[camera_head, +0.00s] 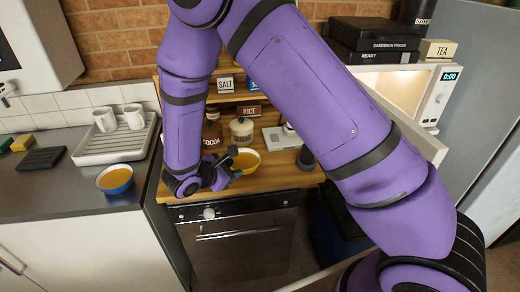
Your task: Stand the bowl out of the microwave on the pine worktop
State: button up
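A blue bowl (115,180) with orange contents stands on the grey counter at left, near a white drainer (90,154) with two mugs. Cocoa (212,136), a lidded jar (241,131) and a scale (281,138) stand behind the yellow bowl. A dark cylinder (306,158) is to its right.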

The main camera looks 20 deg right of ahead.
jog(key=s+d+r+m+g+y, duration=0.1)
jog(key=s+d+r+m+g, duration=0.2)
jog(key=r, duration=0.4)
jog(key=s+d+r+m+y, duration=0.1)
jog(key=s+d+r+m, duration=0.1)
jog(key=d+r+m, duration=0.4)
jog(key=s+d+r+m+g+y, duration=0.1)
jog(key=s+d+r+g, duration=0.2)
jog(key=r, duration=0.5)
jog(key=s+d+r+m+t+y, duration=0.2)
jog(key=s+r+m+y, duration=0.2)
jog(key=s, duration=0.5)
jog(key=s+d+r+m+t+y, duration=0.2)
jog(key=s+r+m+t+y, duration=0.1)
jog(key=s+r+m, duration=0.3)
notch_tip(320, 180, up, 2)
jog(key=s, duration=0.3)
jog(key=shift+d+r+y, duration=0.25)
jog(key=shift+y, duration=0.15)
